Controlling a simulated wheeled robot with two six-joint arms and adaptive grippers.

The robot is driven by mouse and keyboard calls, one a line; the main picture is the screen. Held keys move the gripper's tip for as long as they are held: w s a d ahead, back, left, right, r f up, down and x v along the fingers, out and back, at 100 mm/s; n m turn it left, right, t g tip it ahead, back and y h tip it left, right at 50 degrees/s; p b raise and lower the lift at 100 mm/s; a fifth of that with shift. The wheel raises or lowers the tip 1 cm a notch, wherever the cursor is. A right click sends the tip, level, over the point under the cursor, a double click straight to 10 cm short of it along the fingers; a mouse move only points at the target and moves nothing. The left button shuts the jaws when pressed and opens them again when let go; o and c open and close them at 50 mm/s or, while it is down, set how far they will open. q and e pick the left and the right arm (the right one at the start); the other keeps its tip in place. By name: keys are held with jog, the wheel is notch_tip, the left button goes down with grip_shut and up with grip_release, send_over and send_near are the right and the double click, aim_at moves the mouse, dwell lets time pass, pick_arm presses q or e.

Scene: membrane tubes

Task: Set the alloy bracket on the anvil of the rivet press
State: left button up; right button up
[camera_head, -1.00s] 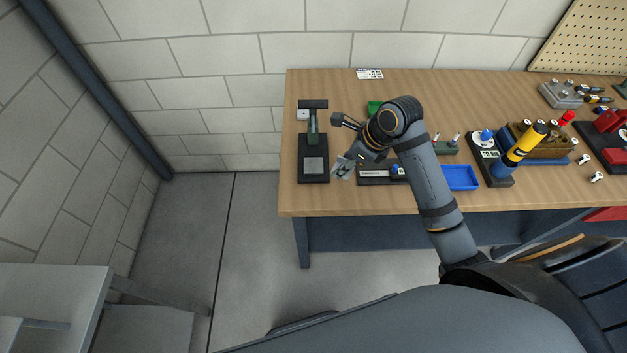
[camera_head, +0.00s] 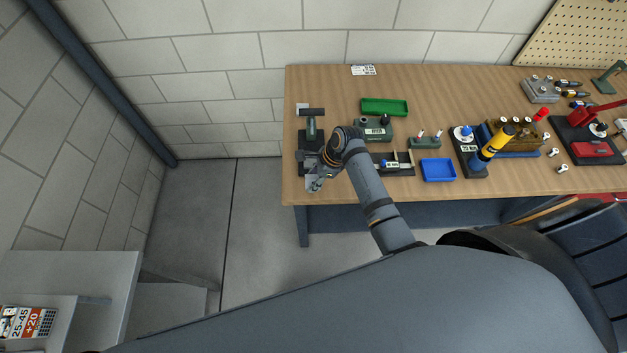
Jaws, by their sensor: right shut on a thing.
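The rivet press (camera_head: 311,134) stands at the left end of the workbench, with a dark base, a green upright and a dark bar on top. My right arm reaches in over the bench, and my right gripper (camera_head: 318,175) is over the front of the press base. It is shut on the alloy bracket (camera_head: 314,185), a small grey metal piece at the fingertips. The gripper and bracket hide most of the anvil, so I cannot tell whether the bracket touches it. My left gripper is not in view.
On the wooden workbench (camera_head: 345,90), a green tray (camera_head: 384,106), a blue tray (camera_head: 438,170) and a black fixture (camera_head: 398,170) lie right of the press. A yellow-and-black tool (camera_head: 492,146) stands farther right. The bench's front edge is close to the bracket.

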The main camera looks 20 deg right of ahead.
jog(key=shift+w+d+f+b, duration=0.2)
jog(key=shift+w+f+b, duration=0.15)
jog(key=shift+w, duration=0.3)
jog(key=shift+w+d+f+b, duration=0.15)
jog(key=shift+w+f+b, duration=0.2)
jog(key=shift+w, duration=0.25)
jog(key=shift+w+d+f+b, duration=0.2)
jog(key=shift+w+b, duration=0.1)
jog(key=shift+w, duration=0.2)
jog(key=shift+w+d+f+b, duration=0.15)
jog(key=shift+w+f+b, duration=0.1)
jog(key=shift+w, duration=0.25)
jog(key=shift+w+d+b, duration=0.25)
jog(key=shift+w+b, duration=0.2)
jog(key=shift+w, duration=0.5)
jog(key=shift+w+d+b, duration=0.25)
jog(key=shift+w+b, duration=0.15)
jog(key=shift+w, duration=0.5)
jog(key=shift+w+d+f+b, duration=0.15)
jog(key=shift+w+b, duration=0.15)
jog(key=shift+w, duration=0.2)
jog(key=shift+w+d+r+b, duration=0.15)
jog(key=shift+w+b, duration=0.15)
jog(key=shift+w, duration=0.15)
jog(key=shift+w+d, duration=0.1)
jog(key=shift+w, duration=0.3)
jog(key=o, duration=1.2)
jog(key=shift+o, duration=0.2)
